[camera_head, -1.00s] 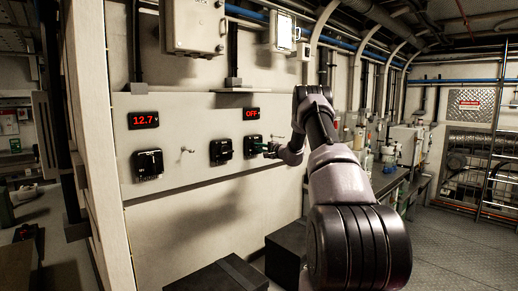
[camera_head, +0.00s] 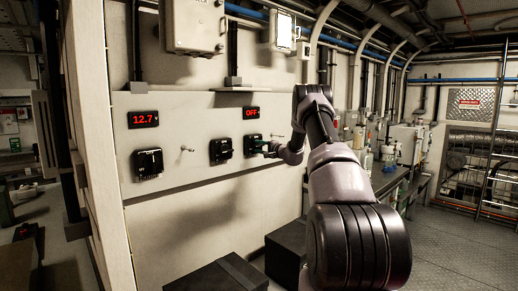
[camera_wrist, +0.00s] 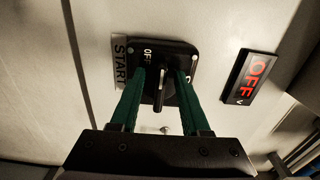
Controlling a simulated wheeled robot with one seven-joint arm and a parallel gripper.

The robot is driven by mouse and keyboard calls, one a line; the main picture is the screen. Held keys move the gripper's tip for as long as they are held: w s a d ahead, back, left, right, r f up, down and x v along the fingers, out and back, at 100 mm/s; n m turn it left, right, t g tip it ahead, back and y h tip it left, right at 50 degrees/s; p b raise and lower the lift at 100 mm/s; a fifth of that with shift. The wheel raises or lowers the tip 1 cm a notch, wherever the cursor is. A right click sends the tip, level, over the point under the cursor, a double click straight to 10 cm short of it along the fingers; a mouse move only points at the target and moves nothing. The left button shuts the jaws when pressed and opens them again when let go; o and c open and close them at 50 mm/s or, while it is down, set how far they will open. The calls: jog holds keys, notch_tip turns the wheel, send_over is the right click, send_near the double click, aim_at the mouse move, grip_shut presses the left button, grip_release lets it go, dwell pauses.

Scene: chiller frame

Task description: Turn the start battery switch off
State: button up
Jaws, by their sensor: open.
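The start battery switch (camera_wrist: 180,62) is a black plate with a START label (camera_wrist: 119,62) beside it and an OFF mark near its corner. Its black knob (camera_wrist: 160,92) stands out between the two green fingers of my gripper (camera_wrist: 161,75). The fingers are apart, one on each side of the knob; I cannot tell whether either touches it. In the head view my gripper (camera_head: 262,142) is at the rightmost switch (camera_head: 251,145) and partly covers it. The red display (camera_wrist: 252,77) beside the switch reads OFF.
Two more black switches, left (camera_head: 148,164) and middle (camera_head: 220,150), sit on the same panel (camera_head: 190,205). A display (camera_head: 143,119) above the left one reads 12.7. Dark boxes (camera_head: 220,277) stand below the panel. A metal toggle (camera_wrist: 165,130) shows near the gripper.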

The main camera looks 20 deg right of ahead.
jog(key=v, duration=1)
jog(key=shift+s, duration=0.35)
jog(key=shift+d, duration=0.15)
jog(key=s+a+r+n+g+y, duration=0.1)
jog(key=s+a+r+n+g, duration=0.1)
jog(key=s+a+r, duration=0.4)
jog(key=s+a+r+n+g+y, duration=0.2)
jog(key=a+r+g, duration=0.1)
jog(key=a, duration=0.5)
jog(key=s+a+r+n+g+y, duration=0.1)
jog(key=s+a+r+n+g, duration=0.1)
jog(key=s+a+r, duration=0.4)
jog(key=s+a+r+n+g+h, duration=0.1)
jog(key=s+a+g, duration=0.1)
jog(key=s+a, duration=0.4)
jog(key=s+a+r+n+g+h, duration=0.15)
jog(key=s+a, duration=0.25)
jog(key=s, duration=0.5)
jog(key=s+d+f+n+h, duration=0.1)
jog(key=s+h, duration=0.4)
jog(key=s, duration=1.6)
jog(key=shift+s+d+f+t+h, duration=0.2)
jog(key=shift+d+f+t+h, duration=0.15)
jog(key=shift+d, duration=0.4)
